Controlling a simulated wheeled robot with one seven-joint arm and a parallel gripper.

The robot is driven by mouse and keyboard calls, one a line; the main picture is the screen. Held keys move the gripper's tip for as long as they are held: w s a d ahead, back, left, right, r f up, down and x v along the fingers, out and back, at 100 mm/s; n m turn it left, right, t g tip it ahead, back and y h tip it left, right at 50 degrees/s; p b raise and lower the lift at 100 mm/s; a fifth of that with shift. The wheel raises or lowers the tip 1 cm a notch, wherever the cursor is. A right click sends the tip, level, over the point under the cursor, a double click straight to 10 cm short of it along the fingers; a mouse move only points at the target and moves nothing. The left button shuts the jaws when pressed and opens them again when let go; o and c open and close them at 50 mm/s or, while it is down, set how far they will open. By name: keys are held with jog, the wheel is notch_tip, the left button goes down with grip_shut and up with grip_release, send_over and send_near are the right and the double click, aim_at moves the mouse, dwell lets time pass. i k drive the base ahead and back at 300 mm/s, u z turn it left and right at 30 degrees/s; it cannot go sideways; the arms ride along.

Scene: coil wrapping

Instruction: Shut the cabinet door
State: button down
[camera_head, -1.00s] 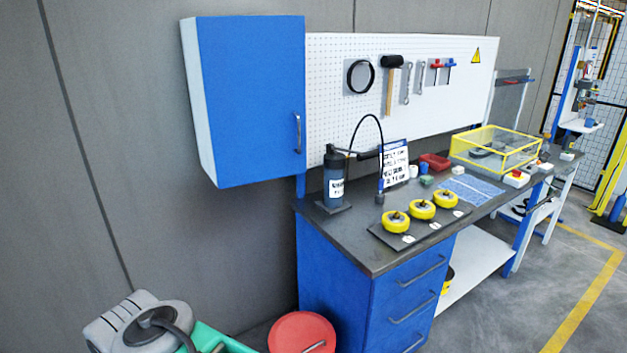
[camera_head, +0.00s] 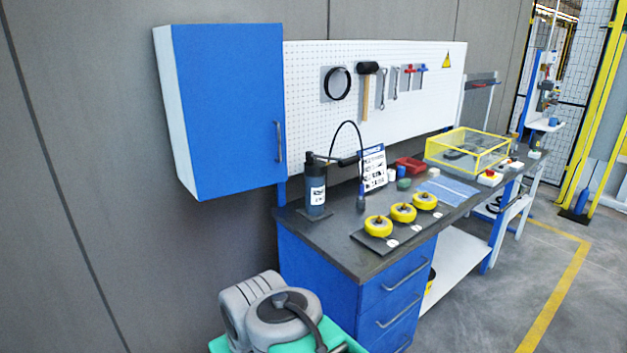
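The wall cabinet (camera_head: 178,110) has a white side and a blue door (camera_head: 228,110) with a grey vertical handle (camera_head: 280,142) near its right edge. The door looks flush with the cabinet front, and no gap shows. From this angle I cannot tell whether it stands slightly ajar. My gripper is not in view.
Right of the cabinet is a white pegboard (camera_head: 300,110) with hung tools. Below stands a workbench (camera_head: 345,250) with blue drawers. Floor is open at the right.

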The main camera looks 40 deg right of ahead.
aim_at(231, 76)
jog(key=i, duration=0.95)
